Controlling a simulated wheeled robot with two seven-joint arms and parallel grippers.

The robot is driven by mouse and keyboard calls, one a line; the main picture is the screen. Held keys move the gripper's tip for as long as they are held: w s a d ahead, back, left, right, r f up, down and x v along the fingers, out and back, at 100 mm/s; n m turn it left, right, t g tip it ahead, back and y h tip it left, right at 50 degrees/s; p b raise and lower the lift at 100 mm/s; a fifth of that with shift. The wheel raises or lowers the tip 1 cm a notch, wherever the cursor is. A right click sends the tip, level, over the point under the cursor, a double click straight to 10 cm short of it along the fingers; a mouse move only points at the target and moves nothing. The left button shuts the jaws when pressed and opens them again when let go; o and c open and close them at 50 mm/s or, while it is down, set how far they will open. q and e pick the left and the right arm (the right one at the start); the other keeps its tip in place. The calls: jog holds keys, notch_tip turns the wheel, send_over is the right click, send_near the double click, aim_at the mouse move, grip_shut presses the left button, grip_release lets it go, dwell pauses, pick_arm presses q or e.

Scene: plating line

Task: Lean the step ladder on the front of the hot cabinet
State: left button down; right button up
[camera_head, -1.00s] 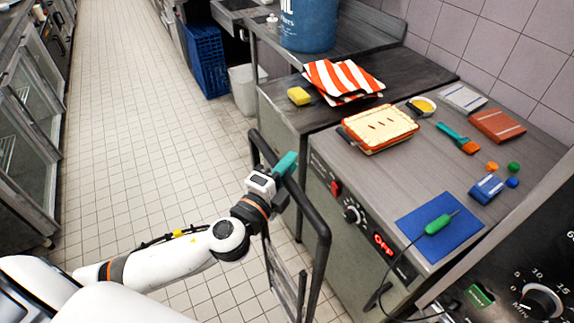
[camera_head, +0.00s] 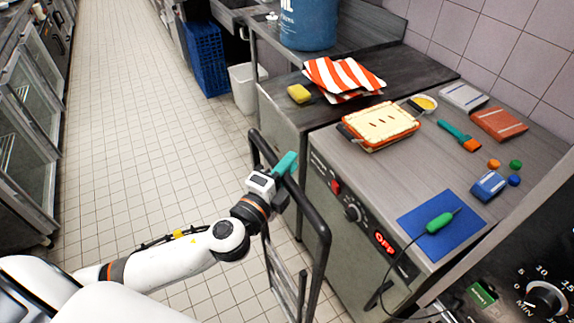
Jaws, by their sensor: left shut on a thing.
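The step ladder (camera_head: 322,258) has a black tube frame and stands upright at the front of the hot cabinet (camera_head: 336,222). Its top rail is close to the cabinet front; I cannot tell whether they touch. Its feet are out of view below. My left gripper (camera_head: 284,168), with teal fingers, is shut on the ladder's top rail. My right gripper is not in view.
Striped cloths (camera_head: 343,76) and a yellow sponge (camera_head: 299,94) lie behind. The tiled floor (camera_head: 140,130) at left is clear.

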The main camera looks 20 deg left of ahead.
pick_arm(q)
jog(key=shift+f+b, duration=0.6)
jog(key=shift+b, duration=0.3)
dwell(0.4)
jog(key=shift+s+f, duration=0.15)
jog(key=shift+f, duration=0.35)
jog(key=shift+d, duration=0.1)
jog(key=w+d+p, duration=0.1)
jog(key=w, duration=0.1)
jog(key=w+d+p, duration=0.1)
jog(key=d, duration=0.1)
jog(key=shift+w+f, duration=0.15)
jog(key=shift+w, duration=0.2)
dwell(0.8)
jog(key=shift+w+d, duration=0.1)
jog(key=shift+w, duration=0.1)
dwell(0.4)
